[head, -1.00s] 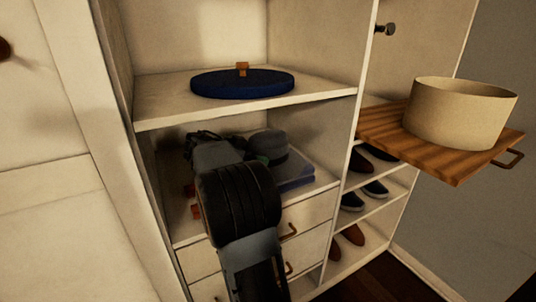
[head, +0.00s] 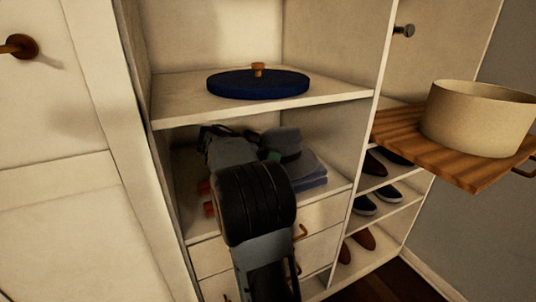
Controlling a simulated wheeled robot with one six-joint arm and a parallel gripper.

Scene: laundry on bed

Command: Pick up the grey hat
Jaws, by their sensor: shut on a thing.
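The grey hat (head: 285,142), with a darker band, is in the middle shelf compartment, above or on blue folded clothes (head: 312,178). I cannot tell whether it touches them. My arm reaches into this compartment from the front. My gripper (head: 264,152) is at the hat's left side and shut on it. My own wrist hides most of the jaws and part of the brim.
A shelf board with a blue round lid (head: 258,84) is above the arm. Drawers (head: 318,222) are below. At right, a wooden board (head: 440,150) carries a beige bin (head: 475,120); shoes (head: 378,202) stand on shelves below it.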

